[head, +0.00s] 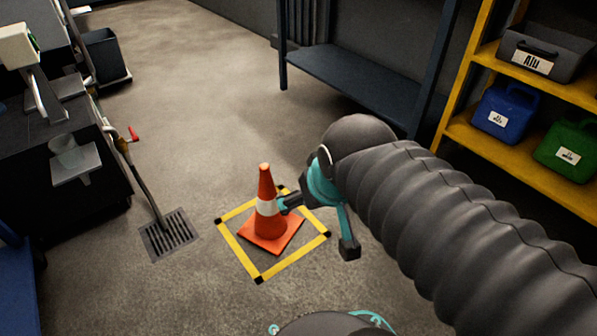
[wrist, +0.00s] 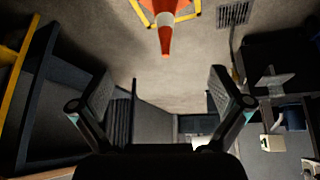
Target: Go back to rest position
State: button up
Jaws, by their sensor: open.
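My gripper (head: 318,222) is in the middle of the head view, at the end of my dark ribbed arm. Its jaws are apart and nothing is between them. In the wrist view my gripper (wrist: 160,92) shows two spread fingers with floor between them. An orange cone (head: 265,190) with a white band stands upright on the floor inside a yellow marked square (head: 288,268). In the head view one finger overlaps the cone's right side; I cannot tell whether they touch. The cone (wrist: 166,38) also shows at the top of the wrist view, beyond the fingertips.
A floor drain grate (head: 169,235) lies left of the square, near a dark machine (head: 85,185). A blue bench (head: 350,82) stands at the back. A yellow shelf (head: 490,148) with a blue can (head: 503,112) and a green can (head: 568,150) is at right. The floor behind the cone is clear.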

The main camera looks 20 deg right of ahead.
jog(key=shift+s+a+r, duration=0.15)
jog(key=shift+s+a, duration=0.05)
jog(key=shift+s, duration=0.85)
notch_tip(320, 180, up, 6)
jog(key=p, duration=0.6)
